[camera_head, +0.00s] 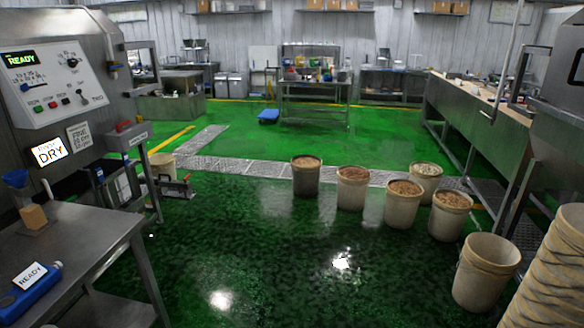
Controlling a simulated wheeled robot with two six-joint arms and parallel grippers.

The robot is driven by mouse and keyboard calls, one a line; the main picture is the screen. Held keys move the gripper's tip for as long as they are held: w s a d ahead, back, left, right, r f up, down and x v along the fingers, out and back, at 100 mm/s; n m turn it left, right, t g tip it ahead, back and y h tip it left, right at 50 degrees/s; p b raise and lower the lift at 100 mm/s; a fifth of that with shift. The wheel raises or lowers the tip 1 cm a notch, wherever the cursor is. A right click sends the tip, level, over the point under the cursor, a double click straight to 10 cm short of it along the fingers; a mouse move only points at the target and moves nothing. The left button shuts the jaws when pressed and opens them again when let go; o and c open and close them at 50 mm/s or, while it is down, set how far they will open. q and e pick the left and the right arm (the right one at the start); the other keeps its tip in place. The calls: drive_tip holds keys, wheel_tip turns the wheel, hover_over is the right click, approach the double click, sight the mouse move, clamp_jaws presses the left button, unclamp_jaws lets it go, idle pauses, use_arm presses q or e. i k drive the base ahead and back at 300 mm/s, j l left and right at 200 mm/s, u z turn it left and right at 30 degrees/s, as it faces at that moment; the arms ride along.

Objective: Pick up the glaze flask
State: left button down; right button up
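I cannot tell for sure which thing is the glaze flask. A small tan vessel (34,217) stands on the steel table at the lower left. A blue funnel-like piece (15,179) shows just above and to the left of it, and I cannot tell whether the two are joined. Neither of my grippers is in view.
The steel table (85,240) also bears a blue device with a READY label (38,285). A control panel (55,80) stands behind it. Several filled buckets (352,188) stand on the green floor, with empty ones (485,272) at right. The floor in the middle foreground is clear.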

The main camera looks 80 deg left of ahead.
sight(34, 217)
drive_tip(key=u, duration=4.5)
drive_tip(key=i+l, duration=0.85)
drive_tip(key=l, duration=0.15)
drive_tip(key=i+l, duration=0.85)
drive_tip(key=l+z, duration=0.05)
drive_tip(key=l, duration=0.1)
